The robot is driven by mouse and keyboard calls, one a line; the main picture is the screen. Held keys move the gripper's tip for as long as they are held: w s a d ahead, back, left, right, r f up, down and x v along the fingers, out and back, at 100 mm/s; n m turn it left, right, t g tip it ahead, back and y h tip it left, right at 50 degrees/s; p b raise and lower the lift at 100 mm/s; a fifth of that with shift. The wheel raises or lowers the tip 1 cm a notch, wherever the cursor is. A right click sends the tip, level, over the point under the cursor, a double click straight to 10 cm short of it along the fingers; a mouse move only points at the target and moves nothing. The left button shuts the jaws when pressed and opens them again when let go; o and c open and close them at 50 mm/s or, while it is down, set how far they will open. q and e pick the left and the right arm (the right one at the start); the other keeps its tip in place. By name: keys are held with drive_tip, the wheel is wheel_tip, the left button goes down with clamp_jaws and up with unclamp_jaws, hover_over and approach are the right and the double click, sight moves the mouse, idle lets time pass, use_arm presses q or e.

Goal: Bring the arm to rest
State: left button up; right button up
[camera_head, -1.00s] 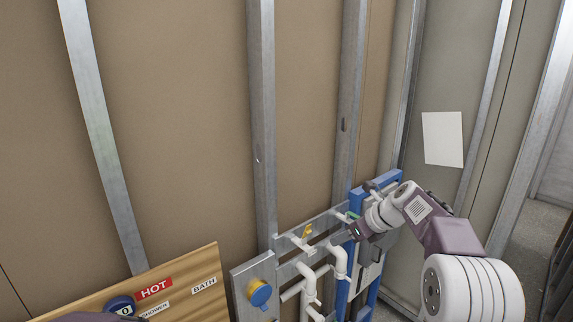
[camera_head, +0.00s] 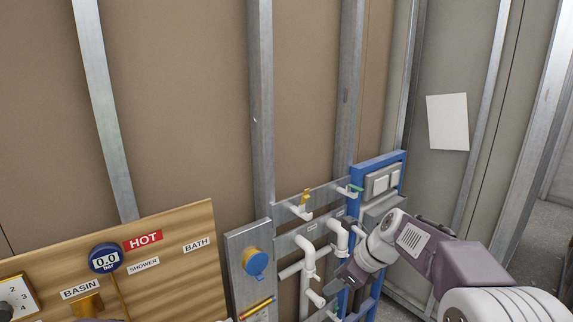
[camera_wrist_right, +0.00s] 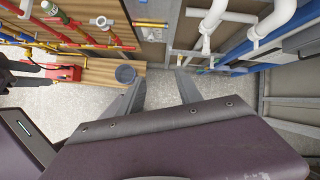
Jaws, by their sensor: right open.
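My right arm comes in from the right in the head view, and its gripper (camera_head: 350,275) hangs low in front of the white pipes and blue frame. In the right wrist view its two grey fingers (camera_wrist_right: 160,92) stand apart with nothing between them. The grey floor shows between and beyond them.
A wooden panel (camera_head: 180,270) with a gauge (camera_head: 104,258) and HOT label is at the lower left. White pipes (camera_head: 308,262) and a blue frame (camera_head: 360,182) stand along the wall. In the right wrist view, a dark bucket (camera_wrist_right: 125,73) is near the wooden boards.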

use_arm(q)
wheel_tip(320, 180, down, 9)
drive_tip(key=b, duration=0.6)
drive_tip(key=shift+w+a+b, duration=0.15)
drive_tip(key=shift+w+b, duration=0.05)
drive_tip(key=shift+b, duration=0.15)
use_arm(e)
drive_tip(key=s+d+f+n+g+h, duration=0.1)
drive_tip(key=s+d+f+n+h, duration=0.1)
drive_tip(key=s+f+n, duration=0.8)
drive_tip(key=s+d+f+n+g+h, duration=0.2)
drive_tip(key=s+d+f+n, duration=0.1)
drive_tip(key=s+f+n, duration=0.8)
wheel_tip(320, 180, down, 4)
drive_tip(key=n, duration=0.3)
drive_tip(key=shift+s+r+n, duration=0.15)
drive_tip(key=shift+n, duration=0.15)
use_arm(q)
drive_tip(key=shift+s, duration=0.1)
use_arm(e)
drive_tip(key=shift+s+d, duration=0.1)
use_arm(q)
drive_tip(key=shift+f, duration=0.1)
